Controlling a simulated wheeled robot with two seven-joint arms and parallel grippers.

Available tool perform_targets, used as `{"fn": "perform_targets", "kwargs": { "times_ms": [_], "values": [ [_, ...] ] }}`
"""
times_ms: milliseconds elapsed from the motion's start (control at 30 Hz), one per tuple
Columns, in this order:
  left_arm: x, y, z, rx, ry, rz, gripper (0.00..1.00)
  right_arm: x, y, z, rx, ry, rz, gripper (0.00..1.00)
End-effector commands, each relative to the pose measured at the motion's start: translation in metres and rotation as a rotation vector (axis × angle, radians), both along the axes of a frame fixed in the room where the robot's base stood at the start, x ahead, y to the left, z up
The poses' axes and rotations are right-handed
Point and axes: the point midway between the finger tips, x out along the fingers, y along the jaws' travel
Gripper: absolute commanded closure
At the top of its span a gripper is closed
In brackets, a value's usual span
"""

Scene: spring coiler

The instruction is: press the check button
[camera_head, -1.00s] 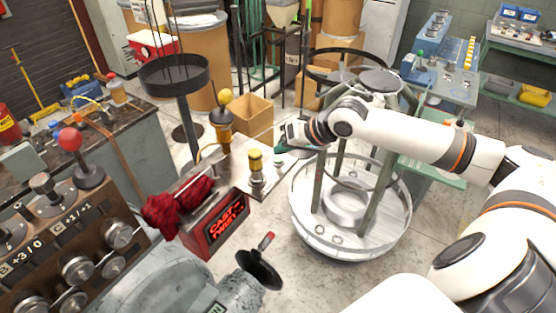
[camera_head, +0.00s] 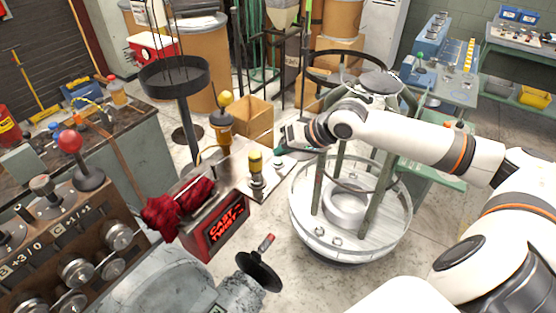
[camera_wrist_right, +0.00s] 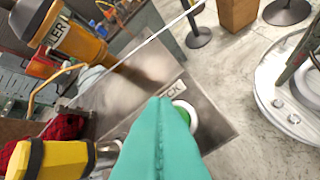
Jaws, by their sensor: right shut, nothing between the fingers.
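The check button shows in the right wrist view as a green cap in a white ring (camera_wrist_right: 189,113), on a metal plate (camera_wrist_right: 213,133). A label ending in "CK" (camera_wrist_right: 173,91) lies just beyond it. My right gripper's teal fingers (camera_wrist_right: 162,110) are shut together with nothing between them. Their tips overlap the button's left side and hide part of it; whether they touch it I cannot tell. In the head view my right gripper (camera_head: 281,149) is over the right end of the same plate, where the button is mostly hidden. My left gripper is not in view.
A yellow-topped post (camera_head: 256,166) stands on the plate left of the fingers. Behind it is a yellow-and-black lamp-like post (camera_head: 222,125). A red-lettered box (camera_head: 225,224) with red cloth (camera_head: 178,205) is at the front. A round white tray (camera_head: 350,247) with green legs is at the right.

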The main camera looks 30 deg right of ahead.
Motion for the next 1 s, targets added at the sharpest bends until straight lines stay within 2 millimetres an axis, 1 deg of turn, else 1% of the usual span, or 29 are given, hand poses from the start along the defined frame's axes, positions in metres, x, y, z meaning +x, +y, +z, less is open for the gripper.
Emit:
{"fn": "perform_targets", "kwargs": {
  "times_ms": [767,1000],
  "values": [
    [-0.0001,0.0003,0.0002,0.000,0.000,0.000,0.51,0.0000,0.0000,-0.0002,0.000,0.000,0.000,1.00],
    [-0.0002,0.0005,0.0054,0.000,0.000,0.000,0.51,-0.0001,0.0002,-0.0058,0.000,0.000,0.000,1.00]
  ]
}}
